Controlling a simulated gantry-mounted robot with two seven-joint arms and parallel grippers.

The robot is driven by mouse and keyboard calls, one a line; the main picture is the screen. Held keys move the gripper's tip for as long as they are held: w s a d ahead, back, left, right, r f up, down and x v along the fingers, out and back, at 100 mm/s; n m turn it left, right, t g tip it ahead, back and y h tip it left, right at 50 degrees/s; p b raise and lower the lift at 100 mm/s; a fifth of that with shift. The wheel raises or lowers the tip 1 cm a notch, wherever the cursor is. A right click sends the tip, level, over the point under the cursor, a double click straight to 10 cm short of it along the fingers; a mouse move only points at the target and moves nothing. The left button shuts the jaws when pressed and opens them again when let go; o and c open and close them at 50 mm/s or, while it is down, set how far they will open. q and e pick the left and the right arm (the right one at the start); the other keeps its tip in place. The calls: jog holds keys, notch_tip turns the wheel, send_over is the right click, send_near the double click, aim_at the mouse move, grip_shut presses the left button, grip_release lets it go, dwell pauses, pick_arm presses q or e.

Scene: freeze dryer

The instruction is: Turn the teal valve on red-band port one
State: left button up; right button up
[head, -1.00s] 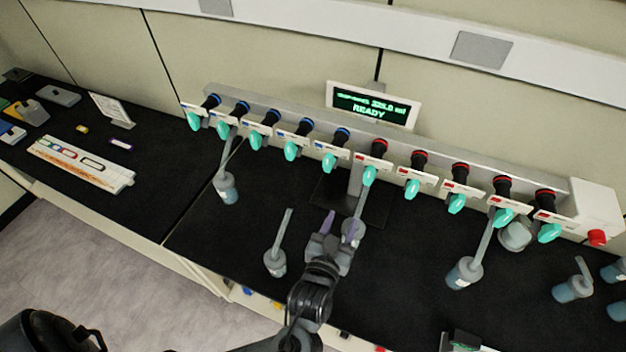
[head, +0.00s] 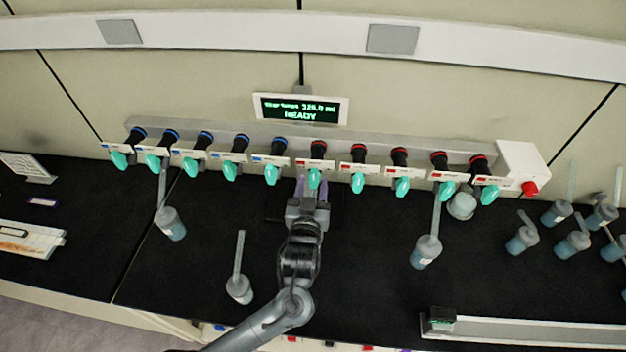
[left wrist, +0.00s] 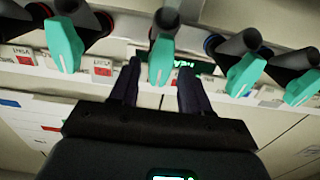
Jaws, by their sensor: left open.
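The teal valve (head: 314,178) of red-band port one (head: 318,150) is the leftmost of the red-banded row in the head view. It points downward. My left gripper (head: 313,187) is at this valve, its purple fingers on either side. In the left wrist view the left gripper (left wrist: 158,85) is open, with the teal valve (left wrist: 162,58) between its fingertips. Gaps show on both sides, so the fingers do not appear to be closed on it. What hangs below this port is hidden by my gripper. My right gripper is not in view.
Neighbouring teal valves, a blue-band one (head: 271,174) and a red-band one (head: 358,182), flank it closely. The display (head: 300,109) reads READY. A flask (head: 426,252) is beneath the right-hand ports; another (head: 239,289) stands on the black bench. A red button (head: 530,188) is at right.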

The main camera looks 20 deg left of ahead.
pick_arm(q)
jog(key=shift+x, duration=0.8)
grip_shut()
